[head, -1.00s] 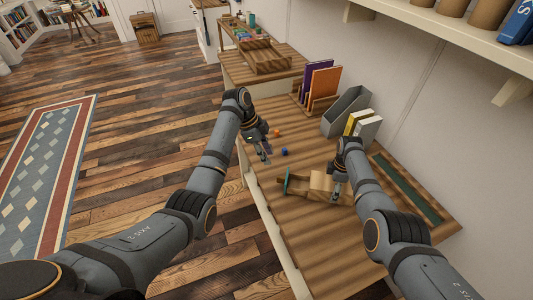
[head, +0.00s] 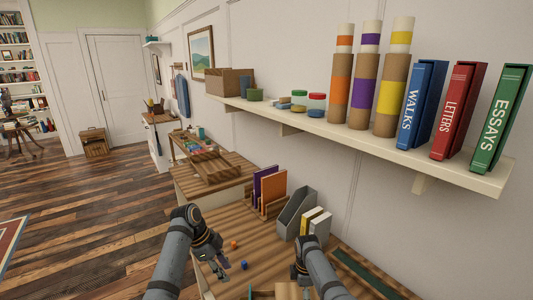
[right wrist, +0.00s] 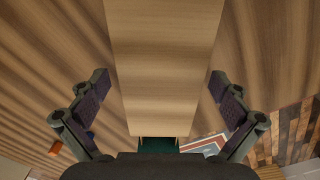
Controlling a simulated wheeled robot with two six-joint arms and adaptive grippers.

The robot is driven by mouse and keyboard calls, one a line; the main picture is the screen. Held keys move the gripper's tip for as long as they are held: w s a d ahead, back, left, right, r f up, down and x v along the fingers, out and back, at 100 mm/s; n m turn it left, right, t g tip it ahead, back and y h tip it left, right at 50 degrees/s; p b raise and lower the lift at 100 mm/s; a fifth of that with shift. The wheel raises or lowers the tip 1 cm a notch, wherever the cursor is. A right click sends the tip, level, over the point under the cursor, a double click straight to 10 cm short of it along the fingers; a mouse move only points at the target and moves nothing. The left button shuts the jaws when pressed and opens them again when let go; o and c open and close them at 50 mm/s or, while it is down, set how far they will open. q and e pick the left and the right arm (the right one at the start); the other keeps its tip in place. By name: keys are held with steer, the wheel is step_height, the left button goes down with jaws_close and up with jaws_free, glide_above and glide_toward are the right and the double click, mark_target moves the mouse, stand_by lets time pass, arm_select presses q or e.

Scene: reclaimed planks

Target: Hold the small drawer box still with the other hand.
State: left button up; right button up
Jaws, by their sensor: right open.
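The small drawer box (head: 288,291) is pale wood and shows only at the bottom edge of the head view, mostly cut off. In the right wrist view the box (right wrist: 164,65) runs between the two fingers of my right gripper (right wrist: 159,80). That gripper is open, with a gap on each side of the box. A dark green front (right wrist: 157,144) shows at the box's near end. My left gripper (head: 217,268) is over the bench, left of the box and apart from it; its finger gap is unclear.
A grey file holder (head: 295,214) and upright folders stand at the back. A wall shelf (head: 350,131) with tubes and books hangs above.

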step_height(320, 180, up, 5)
steer(key=p, duration=0.3)
steer(key=shift+s+f, duration=0.1)
steer(key=shift+f, duration=0.3)
arm_select(q)
step_height(320, 180, up, 4)
steer(key=shift+s+r, duration=0.1)
steer(key=shift+r, duration=0.05)
arm_select(e)
step_height(320, 180, up, 12)
